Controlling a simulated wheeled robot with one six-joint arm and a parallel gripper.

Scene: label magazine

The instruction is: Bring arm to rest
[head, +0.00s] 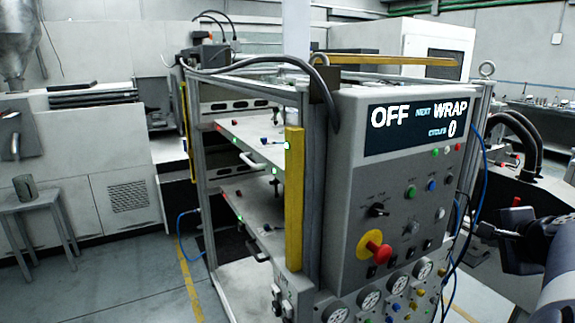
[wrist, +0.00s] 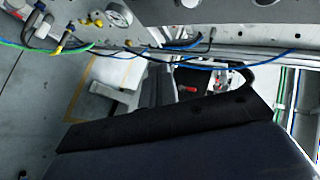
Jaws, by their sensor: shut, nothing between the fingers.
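My arm (head: 556,262) reaches in from the right edge in the head view. My gripper (head: 484,232) is at its dark end, shut and empty, just right of the control cabinet (head: 345,200). From this view I cannot tell whether it touches the blue cable (head: 478,178) near it. The cabinet's display (head: 415,126) reads OFF, NEXT WRAP, CYCLES 0. In the wrist view a large dark part of mine fills the bottom, and the fingertips are not clear.
A red stop knob (head: 374,246) on a yellow base and several gauges (head: 370,299) sit on the cabinet front. Open shelves (head: 250,140) with a yellow post (head: 294,198) stand at its left. Floor at left is free.

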